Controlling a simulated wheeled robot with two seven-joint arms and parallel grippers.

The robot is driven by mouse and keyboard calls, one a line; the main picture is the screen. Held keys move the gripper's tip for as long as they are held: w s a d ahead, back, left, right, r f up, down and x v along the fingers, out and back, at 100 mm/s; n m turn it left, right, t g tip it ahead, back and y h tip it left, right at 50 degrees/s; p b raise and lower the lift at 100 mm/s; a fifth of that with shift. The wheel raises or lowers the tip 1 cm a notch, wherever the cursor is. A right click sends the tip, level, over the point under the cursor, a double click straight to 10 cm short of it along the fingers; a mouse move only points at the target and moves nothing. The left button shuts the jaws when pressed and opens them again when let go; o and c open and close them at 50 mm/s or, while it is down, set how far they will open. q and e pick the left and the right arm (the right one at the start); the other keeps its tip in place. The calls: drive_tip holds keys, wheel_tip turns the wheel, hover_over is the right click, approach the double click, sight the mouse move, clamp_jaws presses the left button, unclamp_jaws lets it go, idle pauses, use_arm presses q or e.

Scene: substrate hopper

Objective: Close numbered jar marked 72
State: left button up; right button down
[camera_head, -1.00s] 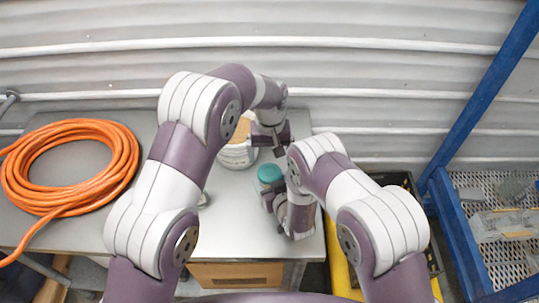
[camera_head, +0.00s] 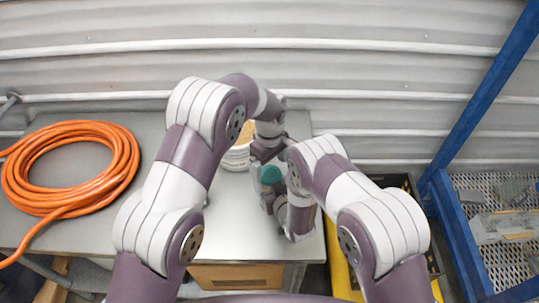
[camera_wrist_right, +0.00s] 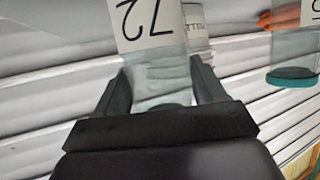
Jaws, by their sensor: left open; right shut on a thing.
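The jar marked 72 (camera_wrist_right: 163,60) is clear with a white label and sits between the fingers of my right gripper (camera_wrist_right: 165,90) in the right wrist view, its number appearing upside down. In the head view, my right gripper (camera_head: 277,198) is beside a teal lid (camera_head: 270,175), low over the front right of the table. My left gripper (camera_head: 266,158) is open just behind and above this lid; its arm hides part of the area. I cannot tell whether the lid touches the jar. Another clear jar (camera_wrist_right: 292,48) with a teal lid shows at right in the wrist view.
A white bucket (camera_head: 236,158) with tan contents stands behind my left gripper, partly hidden. A coiled orange hose (camera_head: 120,175) lies on the left of the grey table (camera_head: 230,225). A blue-framed rack (camera_head: 450,220) stands at right. The table's front middle is clear.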

sight(270, 174)
use_arm(q)
drive_tip(key=shift+f, duration=1.95)
drive_tip(key=c, duration=1.1)
drive_tip(key=m, duration=1.3)
drive_tip(key=o, duration=1.2)
drive_tip(key=shift+d, duration=0.1)
